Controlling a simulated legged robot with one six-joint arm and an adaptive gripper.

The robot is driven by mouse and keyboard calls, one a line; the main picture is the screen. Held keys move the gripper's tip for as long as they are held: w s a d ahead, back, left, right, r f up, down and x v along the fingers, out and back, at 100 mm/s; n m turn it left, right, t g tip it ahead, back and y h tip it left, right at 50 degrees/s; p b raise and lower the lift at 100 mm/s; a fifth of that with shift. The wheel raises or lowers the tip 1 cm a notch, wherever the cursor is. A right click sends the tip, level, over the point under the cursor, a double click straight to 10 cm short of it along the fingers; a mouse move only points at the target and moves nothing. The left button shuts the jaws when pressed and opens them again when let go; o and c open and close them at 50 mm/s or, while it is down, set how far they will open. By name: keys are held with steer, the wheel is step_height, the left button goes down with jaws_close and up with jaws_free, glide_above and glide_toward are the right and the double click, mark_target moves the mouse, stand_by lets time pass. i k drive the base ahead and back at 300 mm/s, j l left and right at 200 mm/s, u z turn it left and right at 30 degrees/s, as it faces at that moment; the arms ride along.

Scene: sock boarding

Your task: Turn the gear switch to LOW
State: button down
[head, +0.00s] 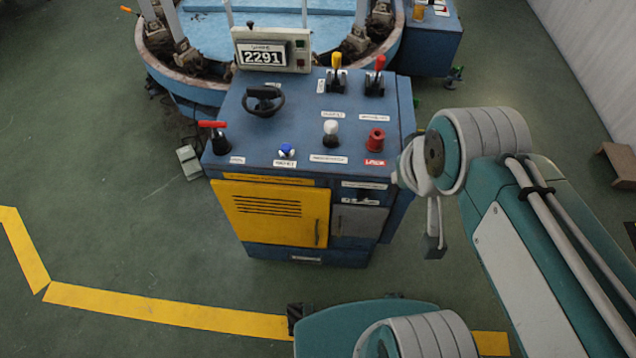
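A blue control console (232,170) stands ahead of me, with several controls on its top. The labels are too small to read, so I cannot tell which control is the gear switch or where LOW is. The top has a red-handled lever (213,126), a small blue knob (287,151), a white-topped knob (331,128), a yellow lever (337,62) and a red lever (380,63). My gripper (435,248) hangs beside the console's right side, apart from the controls. It is seen edge-on, so its opening is unclear.
A black handwheel (263,101), a red button (375,138) and a counter display reading 2291 (264,54) are on the console. A yellow door (268,229) closes its front. A round blue-floored machine (265,30) stands behind. Yellow floor tape (165,309) crosses the clear green floor.

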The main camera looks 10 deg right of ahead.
mark_target(363, 193)
steer(key=k+z, duration=0.15)
steer(key=z, duration=0.35)
steer(key=k+z, duration=0.15)
steer(key=z, duration=0.35)
steer(key=j+z, duration=0.15)
steer(key=j, duration=0.4)
steer(key=k+j+z, duration=0.1)
steer(key=j, duration=0.4)
steer(key=k+j+z, duration=0.15)
steer(key=j, duration=0.35)
steer(key=k+j, duration=0.1)
steer(key=j, duration=0.3)
steer(key=k+j, duration=0.1)
steer(key=j, duration=0.65)
steer(key=k+j, duration=0.15)
steer(key=j, duration=0.2)
steer(key=z, duration=0.8)
steer(key=i+l, duration=0.1)
steer(key=l, duration=0.25)
steer(key=i+l, duration=0.1)
steer(key=l, duration=0.25)
steer(key=i+l+u, duration=0.1)
steer(key=l, duration=0.2)
